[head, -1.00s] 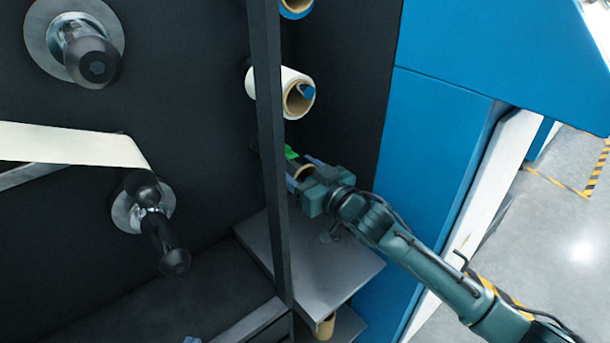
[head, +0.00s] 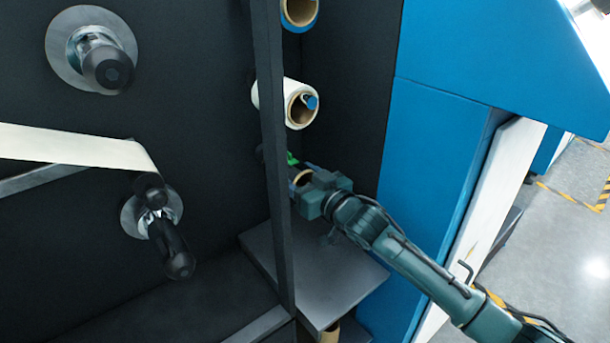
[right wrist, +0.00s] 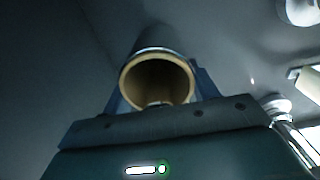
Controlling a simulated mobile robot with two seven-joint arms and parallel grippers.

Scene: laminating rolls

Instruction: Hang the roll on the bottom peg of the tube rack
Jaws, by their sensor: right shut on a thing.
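My right gripper (head: 306,182) is shut on a roll with a tan cardboard core (head: 302,177), low beside the tube rack. The right wrist view shows the roll's open core end (right wrist: 130,74) facing the camera, between my blue fingers. The roll's far end runs towards the dark back panel. A small green patch (head: 292,159) shows just beyond my fingers; I cannot tell what it belongs to. The bottom peg cannot be made out, so I cannot tell whether the roll is around it. Above, a white roll (head: 270,96) hangs on a blue-tipped peg. My left gripper is not in view.
Another roll (head: 299,12) hangs at the top. A dark upright post (head: 270,150) stands left of the held roll. A grey shelf (head: 325,275) lies below my gripper, with a tan tube end (head: 331,333) under it. A blue cabinet side (head: 430,150) stands right.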

